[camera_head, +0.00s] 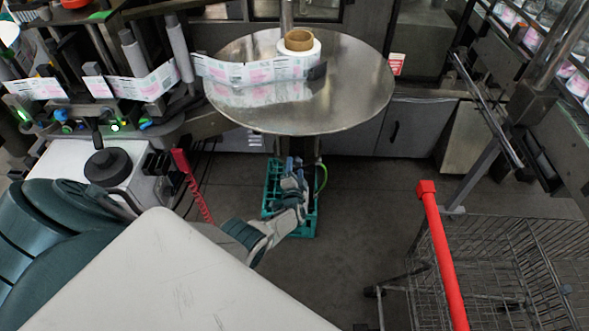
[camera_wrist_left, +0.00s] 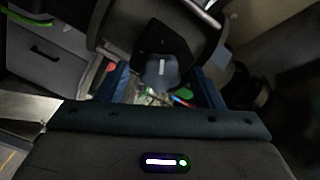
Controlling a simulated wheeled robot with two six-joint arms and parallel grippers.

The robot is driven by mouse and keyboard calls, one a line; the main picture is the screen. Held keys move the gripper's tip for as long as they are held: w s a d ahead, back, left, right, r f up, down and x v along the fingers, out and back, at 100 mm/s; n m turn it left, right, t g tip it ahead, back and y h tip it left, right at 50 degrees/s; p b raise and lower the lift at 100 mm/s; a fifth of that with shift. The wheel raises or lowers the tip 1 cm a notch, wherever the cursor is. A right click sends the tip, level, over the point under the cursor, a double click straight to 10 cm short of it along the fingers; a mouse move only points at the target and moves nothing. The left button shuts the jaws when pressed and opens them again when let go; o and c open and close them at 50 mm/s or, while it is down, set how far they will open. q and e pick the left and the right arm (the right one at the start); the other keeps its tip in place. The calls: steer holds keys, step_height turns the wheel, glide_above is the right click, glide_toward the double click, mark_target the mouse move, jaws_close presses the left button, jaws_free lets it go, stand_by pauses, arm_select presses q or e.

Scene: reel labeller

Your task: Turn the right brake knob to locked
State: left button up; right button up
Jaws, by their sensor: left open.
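A dark grey-blue knob (camera_wrist_left: 160,73) with a short white mark shows in the left wrist view, set against a black rounded part. The white mark stands nearly upright in that view. I cannot tell from its surroundings which brake knob this is. My left gripper (camera_head: 294,170) is below the front edge of the round metal table in the head view. Its two dark blue fingers are open, one on each side of the knob in the wrist view; I cannot tell whether they touch it. In the head view no knob shows near the gripper. My right gripper is not in view.
The round steel table (camera_head: 345,100) overhangs the gripper and carries a label roll (camera_head: 299,48). A teal crate (camera_head: 303,222) stands on the floor under my gripper. A wire trolley with a red handle (camera_head: 440,250) stands at right. The floor between is clear.

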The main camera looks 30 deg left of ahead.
arm_select(q)
steer(key=v, duration=0.9)
steer(key=shift+s, duration=0.35)
steer(key=shift+d, duration=0.15)
steer(key=s+d+f+g+h+b, duration=0.2)
steer(key=s+f+h+b, duration=0.1)
steer(key=s+f, duration=0.55)
steer(key=s+d+f+n+g+h+b, duration=0.15)
steer(key=s+f, duration=0.35)
steer(key=f, duration=0.6)
steer(key=s+d+f+g+h+b, duration=0.2)
steer(key=s+f+h+b, duration=0.1)
steer(key=s+f, duration=0.55)
steer(key=s+f+n+g+b, duration=0.1)
steer(key=s+f+g+b, duration=0.1)
steer(key=s+f, duration=0.3)
steer(key=s+f+n+g+h+b, duration=0.1)
steer(key=s+f, duration=0.4)
steer(key=s, duration=0.9)
steer(key=s+f+n+g+b, duration=0.2)
steer(key=s+f+g, duration=0.3)
steer(key=s, duration=0.4)
steer(key=shift+a+f+b, duration=0.2)
steer(key=shift+f+b, duration=0.25)
steer(key=shift+b, duration=0.1)
